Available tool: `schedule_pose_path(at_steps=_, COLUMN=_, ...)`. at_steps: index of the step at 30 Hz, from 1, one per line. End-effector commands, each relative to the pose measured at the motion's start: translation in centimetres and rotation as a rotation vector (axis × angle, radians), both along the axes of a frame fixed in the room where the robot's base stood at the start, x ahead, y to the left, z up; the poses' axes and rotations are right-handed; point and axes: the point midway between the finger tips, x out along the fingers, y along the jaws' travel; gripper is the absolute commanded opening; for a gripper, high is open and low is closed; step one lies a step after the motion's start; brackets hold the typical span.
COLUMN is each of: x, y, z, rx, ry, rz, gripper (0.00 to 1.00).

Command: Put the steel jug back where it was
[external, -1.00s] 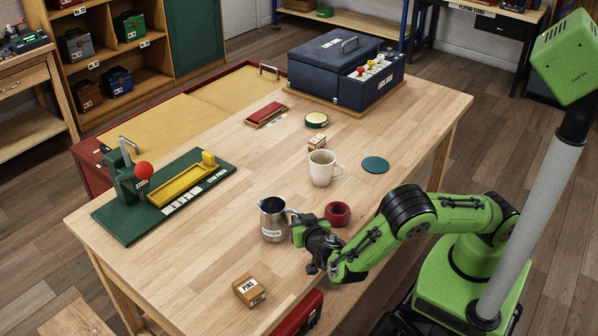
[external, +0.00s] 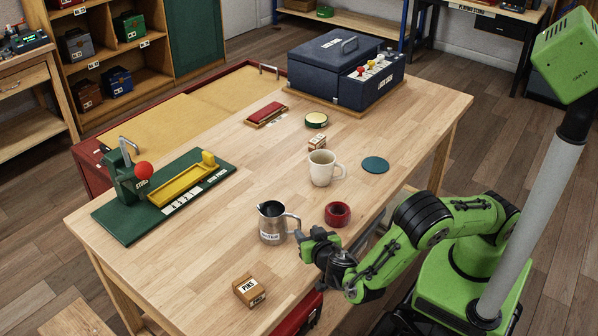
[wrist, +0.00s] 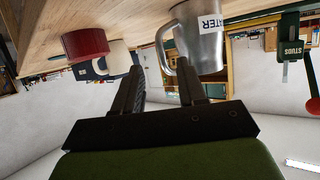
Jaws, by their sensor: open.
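The steel jug (external: 271,222) stands upright on the bare wooden table top, near its front edge, with its handle toward my gripper. In the wrist view the jug (wrist: 207,45) appears upside down at the top, its WATER label partly visible. My gripper (external: 302,241) is just right of the jug's handle, low over the table edge. In the wrist view my gripper's fingers (wrist: 160,78) are spread apart with nothing between them. The handle shows just beyond the fingertips, and a small gap seems to separate them.
A red tape roll (external: 338,214) lies close behind my gripper, with a cream mug (external: 322,168) and a teal disc (external: 375,165) farther back. A PINS box (external: 249,291) is at the front. A green STUDS press (external: 130,178) stands left.

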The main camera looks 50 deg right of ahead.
Motion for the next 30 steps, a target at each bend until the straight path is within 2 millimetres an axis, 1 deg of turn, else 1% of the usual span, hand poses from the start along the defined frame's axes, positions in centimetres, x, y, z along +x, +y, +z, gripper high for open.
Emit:
schedule_pose_path(at_steps=1, x=-1.1, y=0.8, z=0.6, rx=0.001, ry=-0.001, rz=0.005, gripper=0.41)
schedule_pose_path(at_steps=3, x=-2.3, y=1.5, z=1.2, rx=0.001, ry=-0.001, rz=0.003, gripper=0.41)
schedule_pose_path(at_steps=7, x=-3.7, y=2.4, z=1.9, rx=0.000, ry=0.000, rz=0.001, gripper=0.41)
schedule_pose_path(at_steps=10, x=-4.2, y=2.6, z=2.1, rx=0.000, ry=-0.001, rz=-0.001, gripper=0.41)
schedule_pose_path(at_steps=17, x=-4.2, y=2.6, z=2.0, rx=0.000, ry=0.000, rz=-0.002, gripper=0.41)
schedule_pose_path(at_steps=19, x=-3.9, y=2.0, z=2.3, rx=0.005, ry=0.019, rz=-0.015, gripper=0.41)
schedule_pose_path(at_steps=20, x=-3.6, y=1.5, z=2.7, rx=0.010, ry=0.042, rz=-0.026, gripper=0.41)
schedule_pose_path(at_steps=22, x=-2.8, y=-0.8, z=3.9, rx=0.032, ry=0.127, rz=-0.064, gripper=0.41)
schedule_pose_path(at_steps=23, x=-2.5, y=-2.2, z=4.5, rx=0.046, ry=0.179, rz=-0.081, gripper=0.41)
schedule_pose_path(at_steps=24, x=-2.2, y=-4.1, z=5.5, rx=0.069, ry=0.254, rz=-0.098, gripper=0.41)
schedule_pose_path(at_steps=25, x=-2.1, y=-5.7, z=6.2, rx=0.089, ry=0.312, rz=-0.105, gripper=0.41)
schedule_pose_path(at_steps=28, x=-2.9, y=-10.6, z=8.8, rx=0.166, ry=0.489, rz=-0.086, gripper=0.41)
schedule_pose_path(at_steps=29, x=-3.4, y=-12.1, z=9.6, rx=0.192, ry=0.535, rz=-0.069, gripper=0.41)
schedule_pose_path(at_steps=30, x=-4.3, y=-14.0, z=10.8, rx=0.226, ry=0.587, rz=-0.039, gripper=0.41)
